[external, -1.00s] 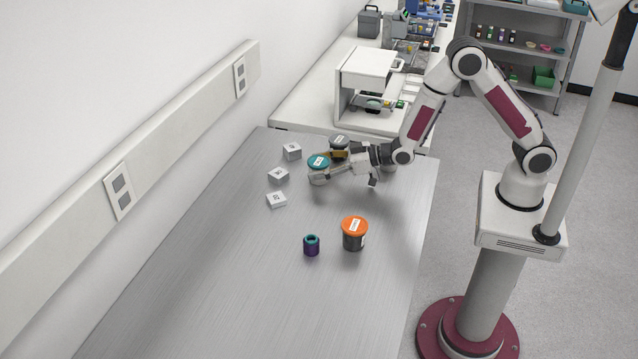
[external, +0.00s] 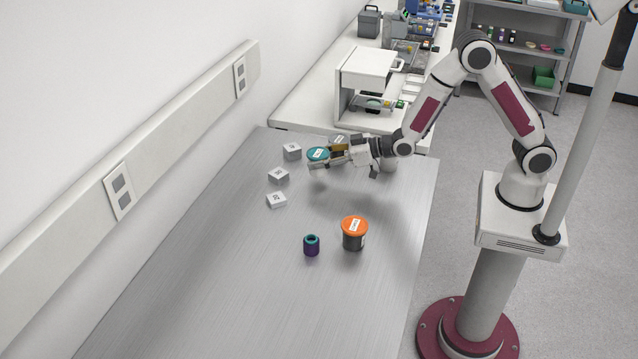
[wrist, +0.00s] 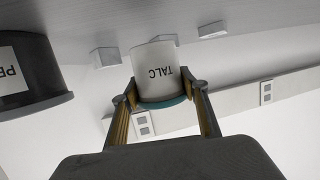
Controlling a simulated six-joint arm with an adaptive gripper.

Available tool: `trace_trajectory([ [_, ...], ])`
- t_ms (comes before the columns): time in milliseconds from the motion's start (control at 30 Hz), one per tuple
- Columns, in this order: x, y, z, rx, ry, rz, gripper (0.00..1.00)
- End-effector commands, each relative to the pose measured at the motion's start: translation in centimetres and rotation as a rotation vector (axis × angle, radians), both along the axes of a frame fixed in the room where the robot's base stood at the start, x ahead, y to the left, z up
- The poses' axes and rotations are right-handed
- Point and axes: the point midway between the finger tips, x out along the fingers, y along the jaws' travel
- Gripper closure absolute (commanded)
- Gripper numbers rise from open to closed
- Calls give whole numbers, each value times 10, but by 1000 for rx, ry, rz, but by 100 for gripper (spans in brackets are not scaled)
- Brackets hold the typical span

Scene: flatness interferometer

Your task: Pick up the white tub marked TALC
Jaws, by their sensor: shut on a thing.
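The white tub marked TALC (wrist: 155,70) sits between my fingertips in the wrist view, which sees it upside down. Its teal lid shows in the external view (external: 317,154). My gripper (external: 325,162) is shut on the tub near its lid; it also shows in the wrist view (wrist: 160,98). The tub is held upright, a little above the metal table (external: 230,260), with a shadow on the table below it. My fingers hide part of it in the external view.
A dark tub (wrist: 30,75) with a partly seen label stands close beside it. Three pale blocks (external: 292,151) lie toward the wall. An orange-lidded dark tub (external: 354,234) and a small purple-teal cylinder (external: 311,246) stand nearer. The near table is clear.

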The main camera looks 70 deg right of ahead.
Motion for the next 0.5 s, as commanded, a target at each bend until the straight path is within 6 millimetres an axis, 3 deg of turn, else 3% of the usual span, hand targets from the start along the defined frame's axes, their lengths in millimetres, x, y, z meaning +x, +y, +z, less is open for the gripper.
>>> trace_trajectory([
  [500,0,0,61,1,-4,0,81],
])
